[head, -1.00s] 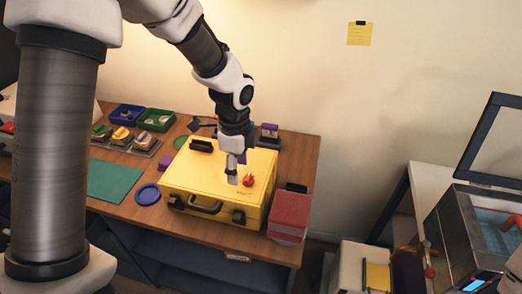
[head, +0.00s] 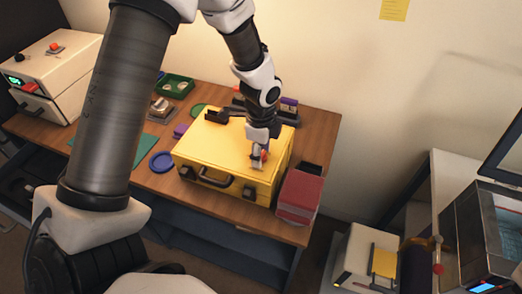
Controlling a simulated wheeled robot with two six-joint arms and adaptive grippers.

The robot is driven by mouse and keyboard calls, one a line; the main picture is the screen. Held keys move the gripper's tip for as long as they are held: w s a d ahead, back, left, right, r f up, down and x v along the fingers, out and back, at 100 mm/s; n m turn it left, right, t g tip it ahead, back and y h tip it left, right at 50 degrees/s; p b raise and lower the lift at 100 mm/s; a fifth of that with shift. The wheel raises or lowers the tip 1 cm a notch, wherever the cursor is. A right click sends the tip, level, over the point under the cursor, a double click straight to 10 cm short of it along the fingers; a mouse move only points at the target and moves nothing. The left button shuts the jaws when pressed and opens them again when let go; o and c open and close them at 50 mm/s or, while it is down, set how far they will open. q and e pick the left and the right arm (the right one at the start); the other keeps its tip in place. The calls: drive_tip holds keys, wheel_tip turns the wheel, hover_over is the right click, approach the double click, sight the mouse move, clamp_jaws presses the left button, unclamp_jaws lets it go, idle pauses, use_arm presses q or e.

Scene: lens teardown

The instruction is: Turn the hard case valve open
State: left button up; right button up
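The yellow hard case (head: 215,150) lies closed on the wooden table, its dark handle and latches facing me. The red valve (head: 265,154) is on the case's top, toward the right, and is mostly hidden by my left gripper. My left gripper (head: 257,163) points down at the valve, with its fingertips right at it. I cannot tell whether the fingers touch or grip the valve, or which way the valve is turned. My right gripper is not in view.
A red block (head: 299,194) stands close to the case's right side. A blue dish (head: 161,162) and a purple block (head: 181,131) lie to its left. A green bin (head: 175,86) and a white machine (head: 54,75) are farther left. A metal-sided box (head: 482,235) stands at right.

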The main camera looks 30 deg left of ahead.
use_arm(q)
drive_tip(key=shift+s, duration=0.15)
drive_tip(key=c, duration=0.5)
drive_tip(key=shift+w+f, duration=0.1)
drive_tip(key=shift+w, duration=0.1)
clamp_jaws()
drive_tip(key=shift+n, duration=1.2)
drive_tip(key=n, duration=0.9)
drive_tip(key=shift+f+n, duration=0.1)
drive_tip(key=shift+n, duration=0.3)
drive_tip(key=n+b, duration=0.1)
drive_tip(key=n, duration=0.4)
drive_tip(key=shift+n+b, duration=0.3)
drive_tip(key=shift+b, duration=0.05)
